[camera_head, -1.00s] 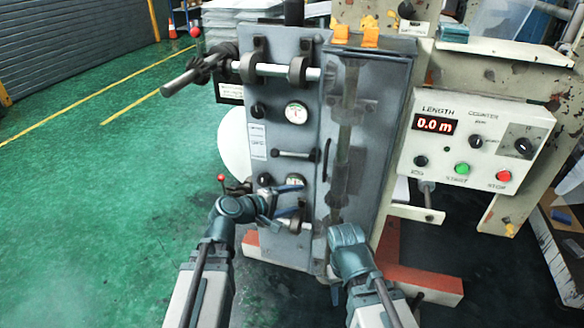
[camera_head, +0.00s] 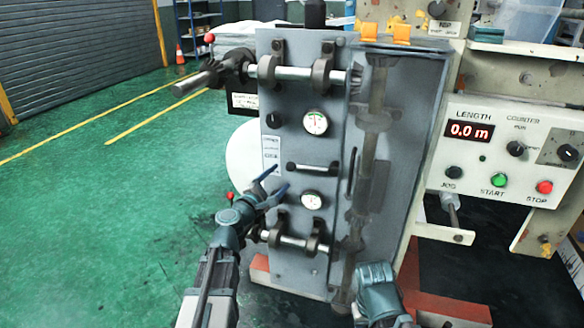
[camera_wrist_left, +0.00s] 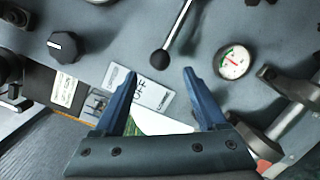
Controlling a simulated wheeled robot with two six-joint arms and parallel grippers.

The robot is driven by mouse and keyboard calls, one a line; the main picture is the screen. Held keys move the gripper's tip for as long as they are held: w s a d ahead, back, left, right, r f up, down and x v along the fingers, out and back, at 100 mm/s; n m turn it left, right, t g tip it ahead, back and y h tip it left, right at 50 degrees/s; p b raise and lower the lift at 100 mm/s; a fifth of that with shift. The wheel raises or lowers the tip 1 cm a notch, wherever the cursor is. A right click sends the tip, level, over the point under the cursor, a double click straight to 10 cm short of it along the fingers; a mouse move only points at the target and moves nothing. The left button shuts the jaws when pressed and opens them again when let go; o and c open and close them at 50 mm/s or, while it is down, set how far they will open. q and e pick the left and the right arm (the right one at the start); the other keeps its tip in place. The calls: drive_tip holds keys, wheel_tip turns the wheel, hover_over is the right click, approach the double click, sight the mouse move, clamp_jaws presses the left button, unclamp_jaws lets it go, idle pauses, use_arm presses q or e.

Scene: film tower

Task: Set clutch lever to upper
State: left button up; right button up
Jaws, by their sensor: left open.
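The lever (camera_head: 314,168) is a short metal bar with black ends on the grey panel (camera_head: 322,270). In the head view it lies nearly level, its left end beside a white label plate (camera_head: 271,152). In the left wrist view, the lever's rod (camera_wrist_left: 178,28) ends in a black knob. My left gripper (camera_head: 281,177) is open and empty, just below and left of the lever's left end. In the wrist view, the knob shows just ahead of and between the blue fingertips (camera_wrist_left: 160,72), apparently not gripped. The plate, reading OFF, shows behind the fingers. My right arm is low in front; its fingers are not visible.
Dial gauges (camera_head: 315,122) sit above and below the lever. Shafts cross the panel at the top (camera_head: 300,73) and bottom (camera_head: 290,241). A red-balled lever (camera_head: 231,195) stands left, near my arm. The length counter box (camera_head: 512,150) is at right. Open green floor lies left.

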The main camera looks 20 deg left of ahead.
sight(289, 169)
use_arm(q)
drive_tip(key=x, duration=0.8)
drive_tip(key=shift+w+d, duration=0.1)
drive_tip(key=shift+w, duration=0.25)
clamp_jaws()
idle(1.0)
